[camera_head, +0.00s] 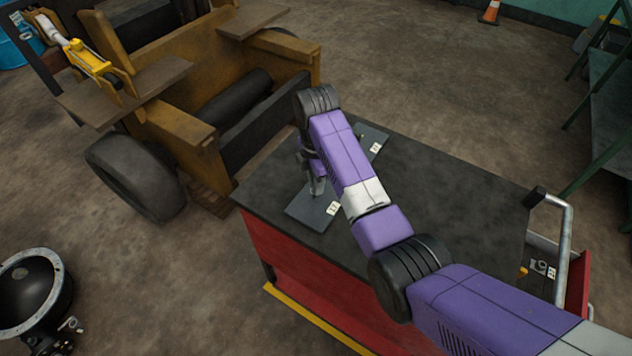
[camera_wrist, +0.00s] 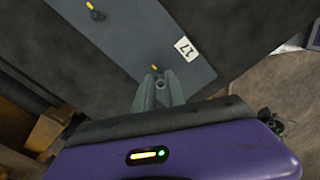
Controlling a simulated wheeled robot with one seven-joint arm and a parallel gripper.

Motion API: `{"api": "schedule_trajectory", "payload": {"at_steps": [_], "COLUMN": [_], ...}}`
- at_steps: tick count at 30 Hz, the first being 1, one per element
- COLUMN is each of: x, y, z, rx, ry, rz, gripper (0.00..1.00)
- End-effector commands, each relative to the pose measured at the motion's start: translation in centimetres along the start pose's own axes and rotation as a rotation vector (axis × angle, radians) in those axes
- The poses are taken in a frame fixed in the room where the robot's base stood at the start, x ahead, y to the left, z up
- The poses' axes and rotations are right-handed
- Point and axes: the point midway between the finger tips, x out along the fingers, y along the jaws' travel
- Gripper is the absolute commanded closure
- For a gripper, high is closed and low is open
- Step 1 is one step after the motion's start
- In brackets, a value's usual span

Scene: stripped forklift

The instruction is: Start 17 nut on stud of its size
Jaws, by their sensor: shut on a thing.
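My gripper (camera_wrist: 158,88) is shut on a small grey nut (camera_wrist: 161,85), which shows between the fingertips in the wrist view. A dark grey plate (camera_wrist: 142,35) lies beyond the fingertips. A yellow-tipped stud (camera_wrist: 154,67) stands on it near a white label reading 17 (camera_wrist: 186,48). The nut appears just short of this stud in the picture; the gap in height cannot be told. A second yellow-tipped stud (camera_wrist: 92,9) is farther along the plate. In the head view, my gripper (camera_head: 318,188) points down over the near end of the plate (camera_head: 304,211); the nut cannot be made out there.
The plate lies on the dark top of a red cart (camera_head: 455,195), with clear room to its right. A second label (camera_head: 375,147) marks the plate's far end. The stripped yellow forklift (camera_head: 180,125) stands close behind the cart's left side. A metal handle (camera_head: 566,235) sticks out at right.

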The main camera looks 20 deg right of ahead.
Motion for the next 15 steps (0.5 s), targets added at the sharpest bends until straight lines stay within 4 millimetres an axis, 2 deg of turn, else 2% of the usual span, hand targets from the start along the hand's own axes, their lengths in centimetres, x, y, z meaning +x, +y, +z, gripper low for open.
{"api": "schedule_trajectory", "payload": {"at_steps": [15], "x": [1.2], "y": [0.0], "z": [0.0], "rx": [0.000], "ry": [0.000], "rz": [-0.001], "gripper": [1.00]}}
